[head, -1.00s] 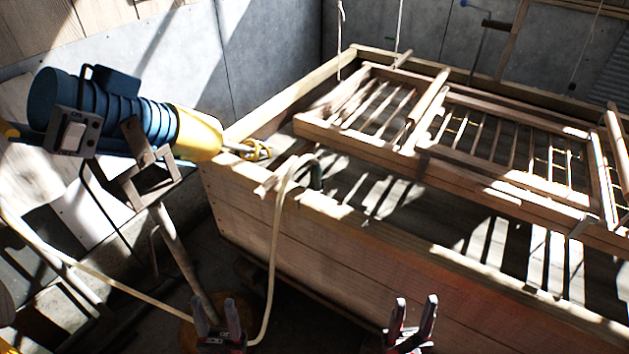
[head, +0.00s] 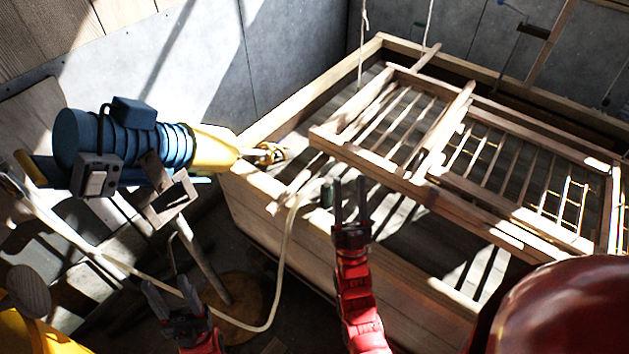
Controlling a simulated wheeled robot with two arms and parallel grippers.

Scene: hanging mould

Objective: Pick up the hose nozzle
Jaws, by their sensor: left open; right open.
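The hose nozzle (head: 326,194) is a small, dark green piece at the end of a pale hose (head: 283,262), at the near rim of the wooden vat (head: 262,218). My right gripper (head: 350,186) is open and empty, with its fingers pointing up the picture just right of the nozzle. I cannot tell whether they touch. My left gripper (head: 172,290) is open and empty, low at the left, in front of the hose and well away from the nozzle.
A wooden mould frame (head: 400,184) hangs on cords over the vat. A blue and yellow machine (head: 125,148) on a metal stand is at the left, its tip reaching the vat's corner. The hose loops down to the floor between machine and vat.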

